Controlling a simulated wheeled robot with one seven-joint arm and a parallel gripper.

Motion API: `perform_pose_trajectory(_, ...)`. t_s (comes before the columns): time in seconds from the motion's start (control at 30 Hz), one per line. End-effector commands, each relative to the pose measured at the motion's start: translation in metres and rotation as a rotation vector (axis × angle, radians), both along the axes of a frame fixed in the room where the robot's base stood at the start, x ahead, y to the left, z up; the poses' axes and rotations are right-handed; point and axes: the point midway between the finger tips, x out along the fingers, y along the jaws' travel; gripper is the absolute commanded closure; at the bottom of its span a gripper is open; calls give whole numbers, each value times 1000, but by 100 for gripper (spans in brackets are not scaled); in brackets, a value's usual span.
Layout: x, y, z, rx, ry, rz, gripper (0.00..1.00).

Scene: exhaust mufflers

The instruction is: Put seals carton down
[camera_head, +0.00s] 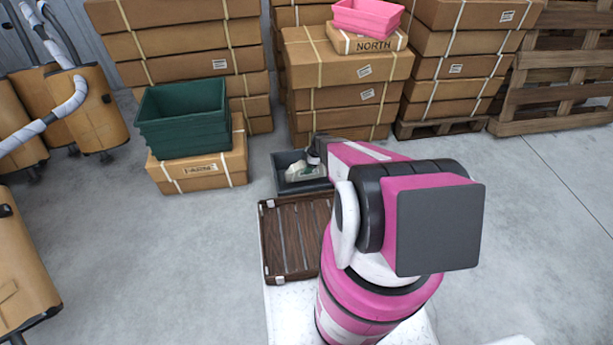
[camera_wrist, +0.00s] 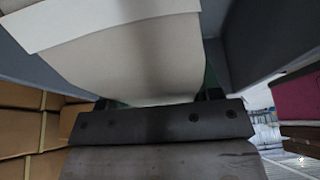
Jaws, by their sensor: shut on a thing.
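The pale, off-white thing that I take for the seals carton (camera_wrist: 130,55) fills the upper middle of the wrist view, between the fingers of my gripper (camera_wrist: 158,100). My gripper is shut on it. In the head view a small pale patch of the carton (camera_head: 297,168) shows inside the dark grey bin (camera_head: 300,188). My gripper is mostly hidden there by my arm. Grey walls of the bin (camera_wrist: 265,40) rise on both sides of the carton in the wrist view. Whether the carton touches the bin floor cannot be seen. Something green shows beside it.
A brown slatted tray (camera_head: 268,245) lies nearer than the bin. A green crate (camera_head: 183,125) stands on a cardboard box (camera_head: 200,172) at left. Stacked boxes (camera_head: 350,70) stand behind the bin, with a pink bin (camera_head: 367,17) on top. Open floor (camera_head: 520,230) lies at right.

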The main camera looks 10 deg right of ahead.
Motion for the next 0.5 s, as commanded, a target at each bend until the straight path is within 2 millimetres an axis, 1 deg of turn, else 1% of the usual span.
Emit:
perform_pose_trajectory(0.03, 2, 0, -11, 0, 1, -1, 80)
perform_pose_trajectory(0.1, 2, 0, -19, 0, 0, -1, 80)
perform_pose_trajectory(0.27, 1, 0, -31, 0, 1, -2, 80)
perform_pose_trajectory(0.4, 2, 0, -50, 0, 1, -2, 80)
perform_pose_trajectory(0.5, 1, 0, -59, 1, 1, -2, 80)
